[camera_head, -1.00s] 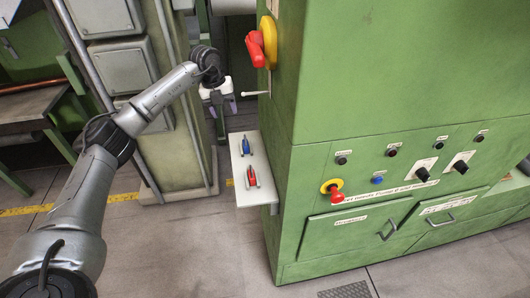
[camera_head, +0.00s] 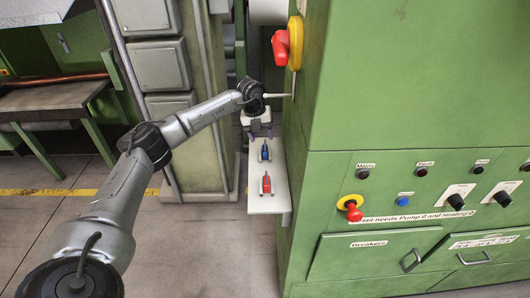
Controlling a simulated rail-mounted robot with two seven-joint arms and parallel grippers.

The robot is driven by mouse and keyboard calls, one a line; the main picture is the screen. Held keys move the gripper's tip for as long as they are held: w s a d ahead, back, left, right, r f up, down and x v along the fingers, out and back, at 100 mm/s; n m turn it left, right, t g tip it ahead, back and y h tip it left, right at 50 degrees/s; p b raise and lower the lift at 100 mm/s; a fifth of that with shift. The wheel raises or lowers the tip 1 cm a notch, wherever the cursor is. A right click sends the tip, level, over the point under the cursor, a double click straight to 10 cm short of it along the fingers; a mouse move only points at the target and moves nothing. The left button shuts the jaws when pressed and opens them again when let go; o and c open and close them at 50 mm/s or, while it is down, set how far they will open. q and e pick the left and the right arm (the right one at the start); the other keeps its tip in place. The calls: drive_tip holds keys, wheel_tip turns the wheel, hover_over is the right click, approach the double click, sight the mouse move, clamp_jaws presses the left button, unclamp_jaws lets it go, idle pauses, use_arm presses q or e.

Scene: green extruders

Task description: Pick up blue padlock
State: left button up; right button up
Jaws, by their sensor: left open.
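The blue padlock (camera_head: 265,152) lies on a small white shelf (camera_head: 268,204) fixed to the left side of the green machine. A red padlock (camera_head: 266,184) lies on the same shelf, nearer to me. My left gripper (camera_head: 260,131) is open and empty, pointing down near the shelf's far end, just beyond the blue padlock and apart from it. My right gripper is not in view.
The green machine (camera_head: 420,90) stands right of the shelf, with a red and yellow rotary switch (camera_head: 287,43) and a thin pale rod (camera_head: 278,95) above it. A cabinet (camera_head: 160,60) stands behind my left arm. Floor left of the shelf is clear.

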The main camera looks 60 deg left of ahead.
sight(264, 149)
use_arm(q)
drive_tip(key=shift+w+d+f, duration=0.1)
drive_tip(key=shift+d+f, duration=0.05)
drive_tip(key=shift+f, duration=0.7)
drive_tip(key=shift+w+d+f, duration=0.1)
drive_tip(key=shift+f, duration=0.8)
drive_tip(key=shift+w+d+f, duration=0.1)
drive_tip(key=shift+d+f, duration=0.05)
drive_tip(key=shift+f, duration=0.7)
drive_tip(key=shift+c, duration=0.4)
clamp_jaws()
